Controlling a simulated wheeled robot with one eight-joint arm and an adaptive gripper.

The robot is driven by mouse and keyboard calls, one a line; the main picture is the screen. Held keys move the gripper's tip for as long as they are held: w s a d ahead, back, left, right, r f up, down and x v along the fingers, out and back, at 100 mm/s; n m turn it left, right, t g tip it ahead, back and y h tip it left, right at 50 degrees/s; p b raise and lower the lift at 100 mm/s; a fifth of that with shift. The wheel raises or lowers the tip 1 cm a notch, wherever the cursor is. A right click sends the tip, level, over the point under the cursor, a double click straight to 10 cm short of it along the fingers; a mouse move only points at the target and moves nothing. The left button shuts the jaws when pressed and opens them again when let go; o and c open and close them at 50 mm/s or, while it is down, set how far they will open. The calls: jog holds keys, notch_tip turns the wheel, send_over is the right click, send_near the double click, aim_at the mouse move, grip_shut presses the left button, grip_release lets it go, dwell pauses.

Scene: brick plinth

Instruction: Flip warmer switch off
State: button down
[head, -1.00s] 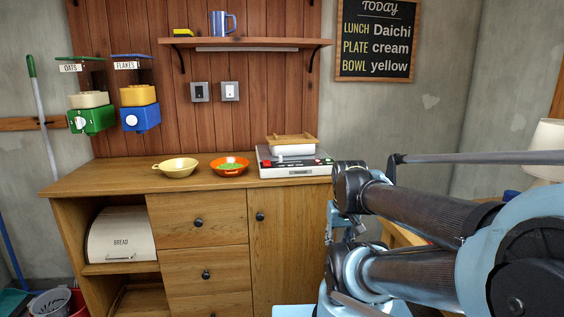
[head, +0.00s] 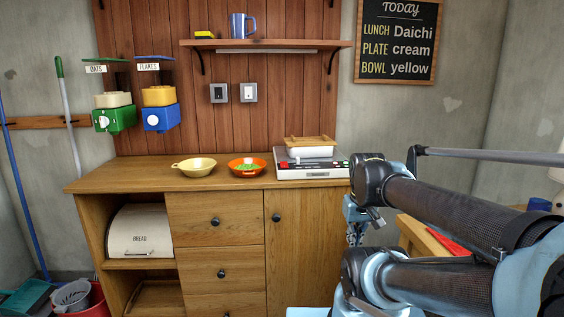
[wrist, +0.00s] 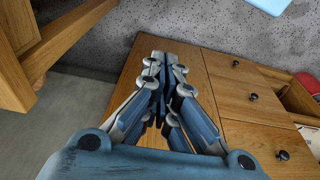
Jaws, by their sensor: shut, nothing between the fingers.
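The warmer (head: 313,173) is a low pale box with a dark top and a small display, at the right end of the wooden cabinet top. A red part (head: 283,163) shows at its front left, and small controls line its front right; which one is the switch, and its position, I cannot tell. A white dish (head: 311,152) with a wooden lid stands on the warmer. My gripper (wrist: 161,62) is shut and empty in the wrist view, pointing at the cabinet's front and floor. It is below and apart from the warmer. In the head view my arm hides part of it.
A cream bowl (head: 195,167) and an orange bowl (head: 247,167) with green contents stand left of the warmer. Two wall switches (head: 219,93) (head: 249,92) are on the wood panel below the shelf (head: 265,44). Green (head: 114,118) and blue (head: 161,117) dispensers hang at left.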

jog(key=w+a+r+n, duration=0.3)
jog(key=w+r+n, duration=0.2)
jog(key=w+r, duration=0.45)
notch_tip(320, 180, up, 20)
jog(key=n, duration=1.3)
send_over(281, 163)
jog(key=s, duration=0.2)
jog(key=shift+s+r+g, duration=0.1)
jog(key=shift+g, duration=0.2)
jog(key=shift+d, duration=0.1)
jog(key=f, duration=0.4)
jog(key=w+f, duration=0.1)
jog(key=f, duration=0.4)
jog(key=w+f, duration=0.1)
jog(key=f, duration=0.4)
jog(key=shift+a, duration=0.25)
